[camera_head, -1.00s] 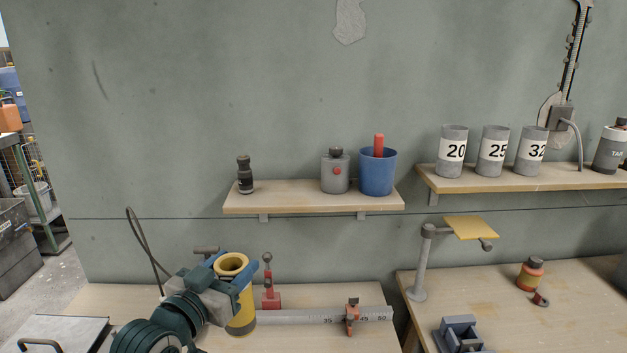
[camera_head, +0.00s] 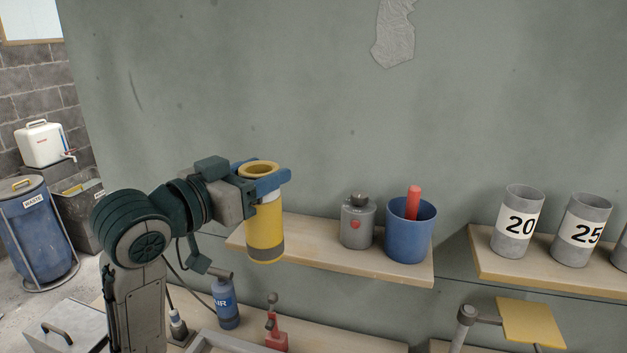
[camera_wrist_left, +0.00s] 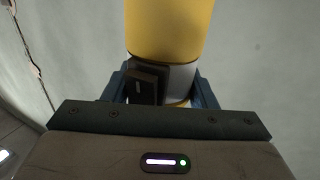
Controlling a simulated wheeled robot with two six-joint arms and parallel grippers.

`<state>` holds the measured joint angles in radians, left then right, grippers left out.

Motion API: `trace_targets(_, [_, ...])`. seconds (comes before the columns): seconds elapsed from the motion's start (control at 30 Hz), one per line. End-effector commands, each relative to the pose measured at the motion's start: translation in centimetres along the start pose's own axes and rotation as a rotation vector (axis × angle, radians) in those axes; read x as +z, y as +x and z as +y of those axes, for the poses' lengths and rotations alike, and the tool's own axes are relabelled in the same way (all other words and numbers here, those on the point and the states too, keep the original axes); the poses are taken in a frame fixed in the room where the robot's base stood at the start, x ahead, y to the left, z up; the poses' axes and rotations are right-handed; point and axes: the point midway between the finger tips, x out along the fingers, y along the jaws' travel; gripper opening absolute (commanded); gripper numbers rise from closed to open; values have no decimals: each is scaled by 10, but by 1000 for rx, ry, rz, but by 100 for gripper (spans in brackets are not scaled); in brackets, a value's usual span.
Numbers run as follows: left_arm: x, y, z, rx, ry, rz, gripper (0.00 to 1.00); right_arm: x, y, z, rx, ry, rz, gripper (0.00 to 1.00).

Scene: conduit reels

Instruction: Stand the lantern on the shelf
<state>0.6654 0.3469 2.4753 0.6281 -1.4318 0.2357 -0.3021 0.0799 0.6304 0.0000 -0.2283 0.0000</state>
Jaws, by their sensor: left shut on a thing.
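The yellow lantern (camera_head: 264,230), a hollow cylinder with a grey lower band, is held upright in the blue fingers of my left gripper (camera_head: 265,183), near its top rim. Its lower end shows in front of the left part of the wooden shelf (camera_head: 312,242); no contact with the shelf can be made out. In the left wrist view the lantern (camera_wrist_left: 170,32) fills the top middle, with a white band and a dark block between the fingers (camera_wrist_left: 162,88). My right gripper is not in view.
On the shelf stand a grey canister (camera_head: 357,226) with a red spot and a blue cup (camera_head: 409,235) holding a red stick. The shelf's left part is partly hidden behind the lantern. A second shelf (camera_head: 520,278) with numbered grey cups is at the right.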

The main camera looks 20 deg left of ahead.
Motion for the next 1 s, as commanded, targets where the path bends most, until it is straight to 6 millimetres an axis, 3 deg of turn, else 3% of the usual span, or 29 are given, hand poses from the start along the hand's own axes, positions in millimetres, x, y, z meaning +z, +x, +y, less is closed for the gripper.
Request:
trace_targets(0.03, [-7, 6, -1, 1, -7, -6, 4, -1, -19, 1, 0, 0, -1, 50])
trace_targets(0.1, [-6, 12, -4, -2, -6, -5, 4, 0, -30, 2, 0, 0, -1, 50])
trace_targets(0.4, [6, 91, -28, 0, -7, -2, 4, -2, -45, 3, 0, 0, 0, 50])
trace_targets(0.6, [10, 128, -40, -2, -2, 0, 4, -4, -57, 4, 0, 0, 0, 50])
trace_targets(0.77, [14, 139, -43, -2, 0, 1, 4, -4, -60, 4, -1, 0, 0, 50])
trace_targets(1.0, [40, 138, -44, -3, -2, -1, 4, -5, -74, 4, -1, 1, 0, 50])
